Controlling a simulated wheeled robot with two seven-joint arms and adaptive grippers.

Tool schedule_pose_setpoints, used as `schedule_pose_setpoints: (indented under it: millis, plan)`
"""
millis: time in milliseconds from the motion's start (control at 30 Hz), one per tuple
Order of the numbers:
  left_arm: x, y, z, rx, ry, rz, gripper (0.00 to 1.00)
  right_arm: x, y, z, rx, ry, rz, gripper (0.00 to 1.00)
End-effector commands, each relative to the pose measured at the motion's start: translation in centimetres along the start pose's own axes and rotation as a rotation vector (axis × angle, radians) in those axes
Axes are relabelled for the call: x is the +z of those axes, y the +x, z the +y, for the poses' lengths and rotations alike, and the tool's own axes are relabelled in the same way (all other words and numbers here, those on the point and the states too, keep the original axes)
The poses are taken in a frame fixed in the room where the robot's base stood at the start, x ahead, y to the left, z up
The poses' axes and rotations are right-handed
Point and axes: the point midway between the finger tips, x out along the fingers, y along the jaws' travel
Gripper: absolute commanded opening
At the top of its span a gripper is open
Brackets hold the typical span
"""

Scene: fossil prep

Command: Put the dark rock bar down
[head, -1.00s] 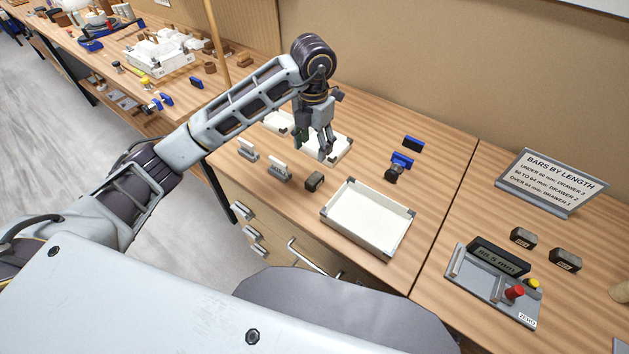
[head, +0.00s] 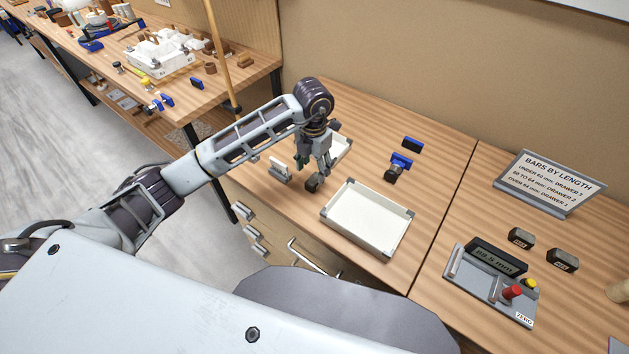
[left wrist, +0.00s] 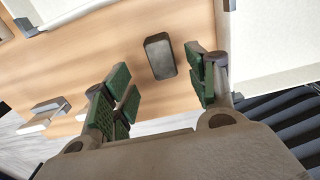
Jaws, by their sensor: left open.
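The dark rock bar (head: 312,186) lies on the wooden table, left of the empty white tray. It also shows in the left wrist view (left wrist: 160,56), flat on the wood and ahead of the space between my fingers. My left gripper (head: 312,178) is open above the bar and partly covers it in the head view. In the left wrist view the green finger pads (left wrist: 160,92) stand wide apart, with nothing held between them. My right gripper is not in view.
The white tray (head: 328,222) stands right of the bar. A second white tray (head: 342,152) is behind my gripper. A measuring device (head: 490,285), two dark bars (head: 520,238) and a sign (head: 550,182) are at right. A blue clamp (head: 400,165) stands behind the front tray.

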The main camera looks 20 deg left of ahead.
Motion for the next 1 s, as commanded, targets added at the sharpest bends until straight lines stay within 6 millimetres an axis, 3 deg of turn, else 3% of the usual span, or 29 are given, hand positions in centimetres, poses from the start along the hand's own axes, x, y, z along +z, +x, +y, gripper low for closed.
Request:
schedule_pose_setpoints:
  millis: [567,1000]
  plan:
    - [0.0,0.8,-0.1,-0.001,-0.001,0.002,0.57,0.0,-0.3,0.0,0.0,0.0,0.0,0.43]
    - [0.0,4.8,-0.3,-0.001,0.0,0.002,0.57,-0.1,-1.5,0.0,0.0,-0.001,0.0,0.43]
